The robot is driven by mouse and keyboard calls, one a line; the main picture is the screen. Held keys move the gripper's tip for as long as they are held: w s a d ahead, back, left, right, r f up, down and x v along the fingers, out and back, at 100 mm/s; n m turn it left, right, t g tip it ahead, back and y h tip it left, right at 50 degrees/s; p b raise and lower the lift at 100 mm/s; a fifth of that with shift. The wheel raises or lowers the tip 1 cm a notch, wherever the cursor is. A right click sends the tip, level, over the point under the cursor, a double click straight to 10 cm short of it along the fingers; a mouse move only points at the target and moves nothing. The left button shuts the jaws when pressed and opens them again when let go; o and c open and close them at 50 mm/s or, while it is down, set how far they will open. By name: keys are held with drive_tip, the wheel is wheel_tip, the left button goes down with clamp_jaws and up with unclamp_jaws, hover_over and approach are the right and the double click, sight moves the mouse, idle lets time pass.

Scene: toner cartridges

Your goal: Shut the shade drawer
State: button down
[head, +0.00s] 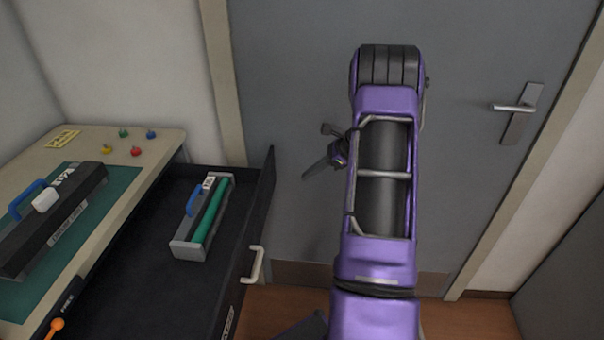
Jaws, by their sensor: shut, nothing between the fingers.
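A black drawer (140,283) stands pulled out from the cabinet under the worktop, at the left of the head view. Its front panel (264,210) faces right and carries a pale bar handle (253,267) and a label too small to read. A grey cartridge (190,248) with a green roller and a blue handle lies inside the drawer. My gripper (308,174) is partly hidden beside my purple arm. It is shut and empty, in front of the grey door, to the right of the drawer front and apart from it.
The worktop (155,135) holds a green mat (118,200) with a black cartridge (60,215) on it, and several small coloured knobs. A grey door (290,60) with a lever handle (516,107) stands behind my arm. Wooden floor shows below the door.

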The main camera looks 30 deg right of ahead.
sight(269, 190)
drive_tip(key=shift+w+a+f, duration=0.9)
drive_tip(key=shift+w+a, duration=0.05)
drive_tip(key=shift+a, duration=0.3)
drive_tip(key=shift+w+a+f, duration=0.85)
drive_tip(key=shift+w+a, duration=0.15)
drive_tip(key=shift+a, duration=0.2)
drive_tip(key=shift+w+a+f, duration=0.9)
drive_tip(key=shift+w+a, duration=0.05)
drive_tip(key=shift+a, duration=0.3)
